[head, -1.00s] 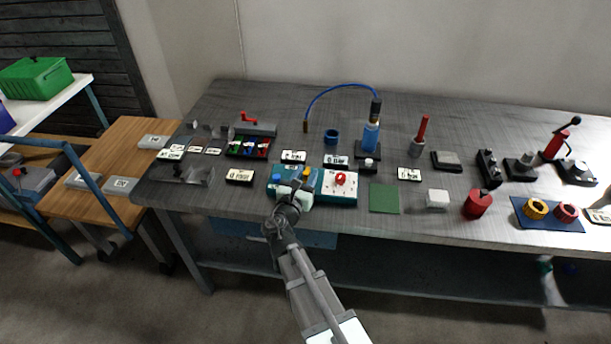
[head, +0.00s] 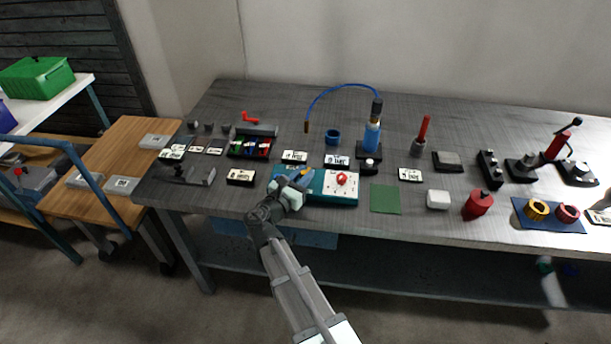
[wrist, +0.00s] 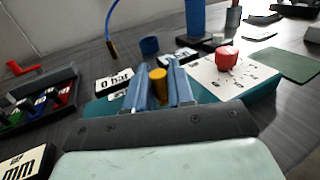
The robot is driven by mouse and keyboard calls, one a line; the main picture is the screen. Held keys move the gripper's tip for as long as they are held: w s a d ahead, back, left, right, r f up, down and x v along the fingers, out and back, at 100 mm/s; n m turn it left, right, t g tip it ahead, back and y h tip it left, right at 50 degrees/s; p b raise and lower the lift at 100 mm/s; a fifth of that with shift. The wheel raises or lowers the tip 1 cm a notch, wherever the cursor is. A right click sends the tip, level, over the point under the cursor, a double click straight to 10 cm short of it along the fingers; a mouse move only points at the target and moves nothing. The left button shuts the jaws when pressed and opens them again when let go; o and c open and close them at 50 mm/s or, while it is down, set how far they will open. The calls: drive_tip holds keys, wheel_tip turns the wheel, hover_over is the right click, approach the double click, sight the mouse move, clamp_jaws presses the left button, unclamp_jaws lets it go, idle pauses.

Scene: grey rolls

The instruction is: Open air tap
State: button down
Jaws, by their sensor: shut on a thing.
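A teal block (head: 318,190) lies near the front edge of the bench, with a white dial panel (head: 341,184) and a red knob (head: 342,178) on its right part. It also shows in the wrist view (wrist: 100,108). A yellow handle (head: 306,171), seemingly the air tap's, stands on the block's left part. My gripper (head: 300,178) reaches over the block from the front left. In the wrist view its blue fingers (wrist: 160,92) are on either side of the yellow handle (wrist: 158,82), shut on it. The handle's lower part and the tap's base are hidden.
A "0 bar" label (wrist: 115,80) lies behind the block. A blue bottle (head: 371,137) with a hose stands further back. A tray of coloured bins (head: 250,146) is at the left. A green mat (head: 385,199) lies to the right of the block.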

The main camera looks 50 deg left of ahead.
drive_tip(key=shift+s+a+m+t+h, duration=0.1)
drive_tip(key=shift+a+m+t+h, duration=0.2)
drive_tip(key=shift+a+m+h, duration=0.45)
drive_tip(key=shift+s+d+m+h, duration=0.1)
drive_tip(key=shift+d+m+h, duration=0.2)
drive_tip(key=shift+h, duration=0.45)
drive_tip(key=c, duration=1.1)
unclamp_jaws()
drive_tip(key=shift+c, duration=0.2)
drive_tip(key=shift+s, duration=0.15)
drive_tip(key=s+d, duration=0.2)
drive_tip(key=s, duration=1.1)
drive_tip(key=shift+s+d, duration=0.15)
drive_tip(key=shift+d, duration=0.2)
drive_tip(key=shift+c, duration=0.3)
